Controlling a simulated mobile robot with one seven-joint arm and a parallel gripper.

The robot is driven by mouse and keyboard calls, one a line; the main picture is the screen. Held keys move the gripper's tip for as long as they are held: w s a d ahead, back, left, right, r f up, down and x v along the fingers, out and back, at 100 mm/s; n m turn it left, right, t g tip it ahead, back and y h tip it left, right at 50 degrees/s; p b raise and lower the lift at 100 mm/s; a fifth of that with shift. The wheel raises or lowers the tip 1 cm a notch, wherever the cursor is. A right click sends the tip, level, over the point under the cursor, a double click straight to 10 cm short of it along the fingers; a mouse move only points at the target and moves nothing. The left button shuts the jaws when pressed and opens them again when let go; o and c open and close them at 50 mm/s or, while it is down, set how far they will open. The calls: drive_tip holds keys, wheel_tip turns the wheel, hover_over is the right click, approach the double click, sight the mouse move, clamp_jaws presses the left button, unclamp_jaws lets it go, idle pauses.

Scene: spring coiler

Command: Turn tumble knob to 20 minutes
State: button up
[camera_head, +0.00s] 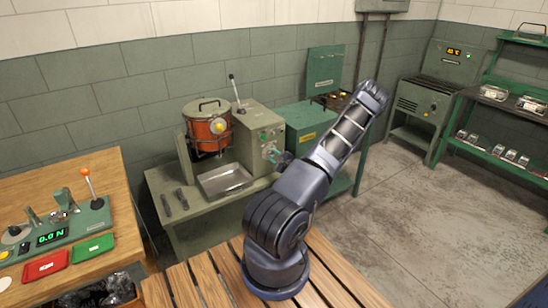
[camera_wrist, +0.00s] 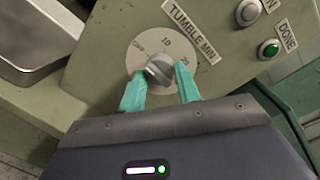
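The tumble knob (camera_wrist: 160,69) is a grey knob on a round pale dial plate (camera_wrist: 148,44) under a "TUMBLE MIN" label. The dial's "10" is at the top and what looks like "20" is at the right; the left marking is hard to read. Which mark the knob points to is unclear. My gripper (camera_wrist: 160,76) has its two teal fingers on either side of the knob, with small gaps seeming to show. In the head view my gripper (camera_head: 277,157) is at the front panel of the green machine (camera_head: 258,140), and the tumble knob cannot be made out.
A metal tray (camera_head: 224,179) lies below an orange drum (camera_head: 208,130) on the bench. A green box (camera_head: 310,125) stands right of the machine.

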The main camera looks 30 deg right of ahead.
drive_tip(key=shift+c, duration=1)
drive_tip(key=shift+m, duration=0.3)
drive_tip(key=m+h, duration=0.1)
drive_tip(key=m, duration=0.7)
drive_tip(key=m+t+h, duration=0.1)
drive_tip(key=m, duration=0.7)
drive_tip(key=m+h, duration=0.1)
drive_tip(key=m, duration=0.8)
drive_tip(key=shift+a+f, duration=0.15)
drive_tip(key=shift+a, duration=0.1)
drive_tip(key=shift+m, duration=0.3)
drive_tip(key=shift+h, duration=0.3)
